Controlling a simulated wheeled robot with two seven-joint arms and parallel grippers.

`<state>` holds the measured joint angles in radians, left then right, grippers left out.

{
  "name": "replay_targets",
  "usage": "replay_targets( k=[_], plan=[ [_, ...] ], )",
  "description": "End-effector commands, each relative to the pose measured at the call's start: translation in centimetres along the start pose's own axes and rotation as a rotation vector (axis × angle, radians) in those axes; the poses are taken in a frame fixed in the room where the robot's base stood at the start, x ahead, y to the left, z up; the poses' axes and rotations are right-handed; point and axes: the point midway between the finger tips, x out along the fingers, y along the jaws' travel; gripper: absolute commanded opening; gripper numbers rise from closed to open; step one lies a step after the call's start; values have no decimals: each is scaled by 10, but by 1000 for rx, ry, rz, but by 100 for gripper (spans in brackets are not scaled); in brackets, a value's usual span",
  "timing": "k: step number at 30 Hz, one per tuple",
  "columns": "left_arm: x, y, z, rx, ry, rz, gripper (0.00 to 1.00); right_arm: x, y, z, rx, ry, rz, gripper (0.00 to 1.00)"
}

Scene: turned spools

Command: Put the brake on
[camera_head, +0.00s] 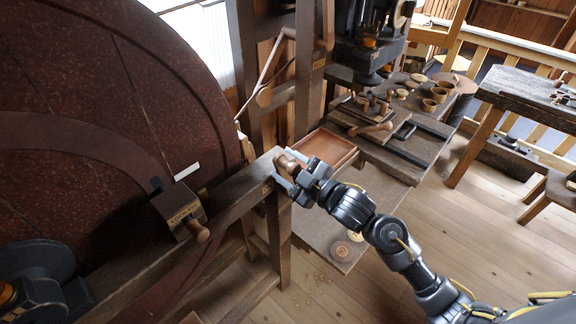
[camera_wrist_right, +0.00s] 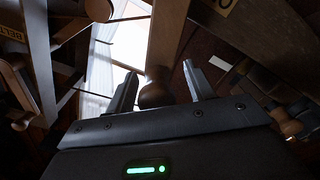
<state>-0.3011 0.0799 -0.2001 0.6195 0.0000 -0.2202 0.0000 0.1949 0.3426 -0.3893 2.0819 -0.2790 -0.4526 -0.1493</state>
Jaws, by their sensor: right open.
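My right gripper (camera_head: 287,170) is at the dark wooden beam (camera_head: 232,208) in front of the big wheel. It is open, with a brown turned wooden knob (camera_head: 291,163) between its fingers. In the right wrist view the knob (camera_wrist_right: 155,90) sits between the two grey fingers (camera_wrist_right: 158,86), with a gap visible on the right side. Which part the knob belongs to is hard to tell, as the gripper hides its base. A small label on the beam beside it is too small to read. My left gripper is not in view.
The big rusty-red wheel (camera_head: 90,100) fills the left. A labelled wooden block (camera_head: 180,207) with another knob (camera_head: 200,233) sits on the beam. An empty wooden tray (camera_head: 325,148) and a bench (camera_head: 405,150) with turned pieces stand right of the gripper. Open floor lies at lower right.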

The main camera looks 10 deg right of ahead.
Motion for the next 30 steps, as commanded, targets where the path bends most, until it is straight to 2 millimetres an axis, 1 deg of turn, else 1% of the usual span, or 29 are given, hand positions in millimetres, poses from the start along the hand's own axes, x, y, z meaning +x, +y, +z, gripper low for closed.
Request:
replay_targets(
  k=[2,5,8,15,19,24,30],
  plan=[
    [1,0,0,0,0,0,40,-2,0,0,-1,0,1,53],
    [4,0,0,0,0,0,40,-11,0,2,-2,0,1,53],
    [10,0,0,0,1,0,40,-28,-2,2,-3,0,0,53],
    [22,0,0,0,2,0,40,-76,-2,3,-3,-2,-1,53],
    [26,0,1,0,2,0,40,-94,-1,3,-2,-2,-2,53],
    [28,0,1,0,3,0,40,-106,0,1,0,-1,-1,53],
    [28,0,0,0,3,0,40,-107,0,0,1,-1,-1,53]
  ],
)
